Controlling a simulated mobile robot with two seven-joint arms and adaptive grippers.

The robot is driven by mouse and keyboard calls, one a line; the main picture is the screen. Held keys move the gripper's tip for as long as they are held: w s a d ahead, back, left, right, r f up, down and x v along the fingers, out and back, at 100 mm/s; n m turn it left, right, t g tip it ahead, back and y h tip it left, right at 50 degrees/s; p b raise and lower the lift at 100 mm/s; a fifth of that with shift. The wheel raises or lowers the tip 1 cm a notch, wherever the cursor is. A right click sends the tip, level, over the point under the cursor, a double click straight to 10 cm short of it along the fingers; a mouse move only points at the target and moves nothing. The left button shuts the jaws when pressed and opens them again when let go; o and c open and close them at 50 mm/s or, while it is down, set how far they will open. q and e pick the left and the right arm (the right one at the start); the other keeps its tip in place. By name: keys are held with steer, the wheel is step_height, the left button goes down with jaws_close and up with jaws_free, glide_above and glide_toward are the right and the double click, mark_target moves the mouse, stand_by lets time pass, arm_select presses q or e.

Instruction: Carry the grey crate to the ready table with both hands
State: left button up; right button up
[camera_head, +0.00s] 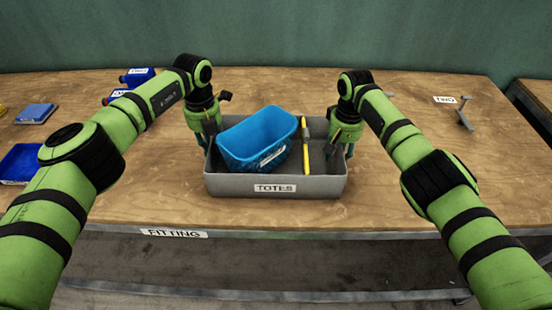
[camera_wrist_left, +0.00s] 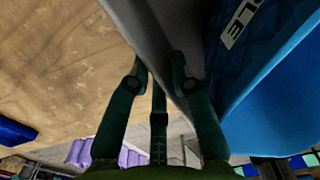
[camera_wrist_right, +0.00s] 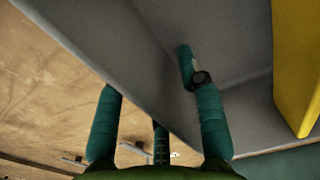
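The grey crate (camera_head: 228,186), marked TOTES, sits on the wooden table near its front edge. It holds a blue bin (camera_head: 237,154) on the left and a yellow bar (camera_head: 305,160) beside a divider. My left gripper (camera_head: 208,146) is at the crate's left wall. In the left wrist view its fingers (camera_wrist_left: 159,58) straddle the wall, one outside and one inside; I cannot tell whether they press on it. My right gripper (camera_head: 340,152) is at the right wall. In the right wrist view its fingers (camera_wrist_right: 147,70) straddle that wall, spread apart, the outer fingertip hidden behind it.
The table (camera_head: 400,205) carries a FITTING label (camera_head: 174,233) on its front edge. Blue bins (camera_head: 20,163) and a blue-topped block (camera_head: 36,113) lie at the left. A TWO label (camera_head: 444,99) and a grey bracket (camera_head: 465,114) are at the right. Another table (camera_head: 540,92) stands at the far right.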

arm_select(q)
jaws_close()
arm_select(e)
jaws_close()
steer(key=shift+r, duration=0.1)
